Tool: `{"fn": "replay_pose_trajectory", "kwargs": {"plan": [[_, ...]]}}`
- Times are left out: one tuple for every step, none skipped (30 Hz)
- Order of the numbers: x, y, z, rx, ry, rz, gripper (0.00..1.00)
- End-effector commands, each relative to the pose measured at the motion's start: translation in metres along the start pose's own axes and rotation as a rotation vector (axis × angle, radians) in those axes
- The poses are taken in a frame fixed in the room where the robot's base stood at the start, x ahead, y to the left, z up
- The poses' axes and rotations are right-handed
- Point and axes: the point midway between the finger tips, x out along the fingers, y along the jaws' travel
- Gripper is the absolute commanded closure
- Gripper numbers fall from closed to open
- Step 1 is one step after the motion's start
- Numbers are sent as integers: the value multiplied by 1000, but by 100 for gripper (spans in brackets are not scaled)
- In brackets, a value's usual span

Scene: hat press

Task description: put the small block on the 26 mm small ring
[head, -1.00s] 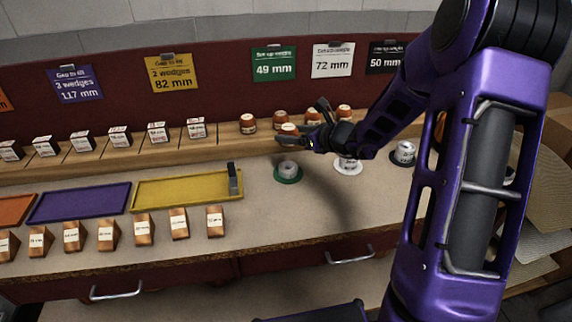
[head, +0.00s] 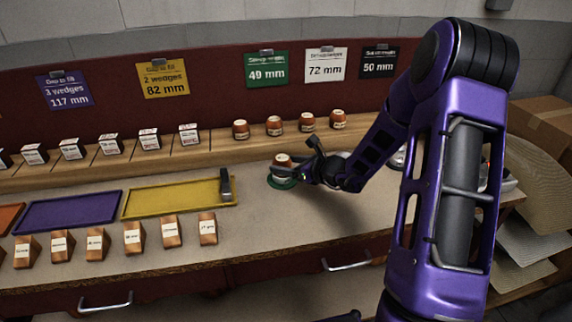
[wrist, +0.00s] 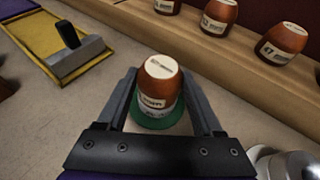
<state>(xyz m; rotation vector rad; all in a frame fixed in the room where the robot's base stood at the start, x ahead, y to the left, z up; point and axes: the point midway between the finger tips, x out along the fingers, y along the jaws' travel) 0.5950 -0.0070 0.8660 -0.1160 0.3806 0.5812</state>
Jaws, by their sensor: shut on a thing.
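My gripper (wrist: 163,92) is shut on a small reddish-brown wooden block (wrist: 159,80) with pale labels on its top and side. In the head view the gripper (head: 300,170) holds the block (head: 282,160) upright over the small ring on the green base (head: 283,184). The ring (wrist: 155,110) is pale, mostly hidden under the block. The block looks directly on or just above it; I cannot tell whether they touch. The ring's size mark is not readable.
Several similar blocks (head: 275,125) stand on the shelf behind. A yellow tray (head: 165,199) with a dark upright stop (head: 225,186) is to the left. Wooden wedges (head: 170,231) line the front. My arm partly hides the bases to the right.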

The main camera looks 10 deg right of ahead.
Motion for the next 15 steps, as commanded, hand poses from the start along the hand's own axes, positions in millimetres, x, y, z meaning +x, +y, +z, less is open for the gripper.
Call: {"fn": "replay_pose_trajectory", "kwargs": {"plan": [[0,0,-1,0,0,0,27],[0,0,0,0,0,0,21],[0,0,0,0,0,0,14],[0,0,0,0,0,0,9],[0,0,0,0,0,0,3],[0,0,0,0,0,0,2],[0,0,0,0,0,0,2],[0,0,0,0,0,0,2],[0,0,0,0,0,0,2],[0,0,0,0,0,0,2],[0,0,0,0,0,0,2],[0,0,0,0,0,0,2],[0,0,0,0,0,0,2],[0,0,0,0,0,0,2],[-1,0,2,0,0,0,2]]}}
